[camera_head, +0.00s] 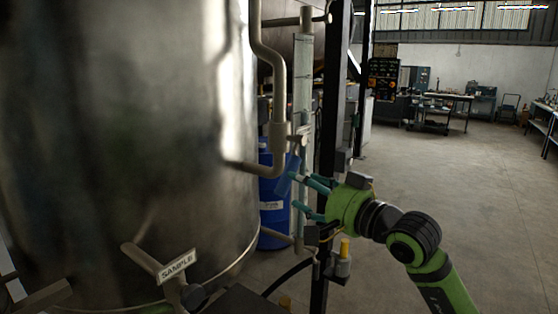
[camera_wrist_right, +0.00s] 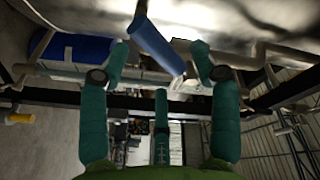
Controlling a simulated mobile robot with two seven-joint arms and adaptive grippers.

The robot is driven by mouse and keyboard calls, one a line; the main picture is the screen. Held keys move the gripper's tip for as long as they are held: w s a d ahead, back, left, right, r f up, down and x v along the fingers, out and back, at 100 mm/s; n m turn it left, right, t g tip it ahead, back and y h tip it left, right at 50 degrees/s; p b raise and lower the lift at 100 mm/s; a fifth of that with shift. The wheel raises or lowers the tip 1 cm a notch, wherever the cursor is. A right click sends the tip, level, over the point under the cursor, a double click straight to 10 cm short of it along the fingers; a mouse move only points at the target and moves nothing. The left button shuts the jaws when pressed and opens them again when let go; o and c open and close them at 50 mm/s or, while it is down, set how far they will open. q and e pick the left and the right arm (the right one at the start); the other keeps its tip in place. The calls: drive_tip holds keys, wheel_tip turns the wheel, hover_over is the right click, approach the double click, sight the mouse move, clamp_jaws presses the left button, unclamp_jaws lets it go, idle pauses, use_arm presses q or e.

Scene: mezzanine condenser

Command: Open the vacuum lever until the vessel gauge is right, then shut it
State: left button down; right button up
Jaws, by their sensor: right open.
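A blue lever handle (camera_head: 287,176), which looks like the vacuum lever, stands tilted by the pipes beside the big steel vessel (camera_head: 130,130). My right gripper (camera_head: 298,192) is open with its green fingers pointing left at the lever. In the right wrist view the blue lever (camera_wrist_right: 157,45) lies slantwise between the spread fingertips of the right gripper (camera_wrist_right: 160,65). I cannot tell whether any finger touches it. No gauge face can be made out in either view. My left gripper is not in view.
A grey pipe (camera_head: 277,100) runs down beside the vessel, and a blue drum (camera_head: 272,205) stands behind it. A black post (camera_head: 328,120) is close to the gripper. A pipe with a SAMPLE label (camera_head: 178,265) sticks out in front. The floor (camera_head: 480,200) at right is clear.

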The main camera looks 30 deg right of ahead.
sight(291, 165)
drive_tip(key=w+p, duration=0.4)
drive_tip(key=w, duration=0.2)
drive_tip(key=shift+d+r, duration=0.1)
drive_tip(key=shift+w, duration=0.25)
clamp_jaws()
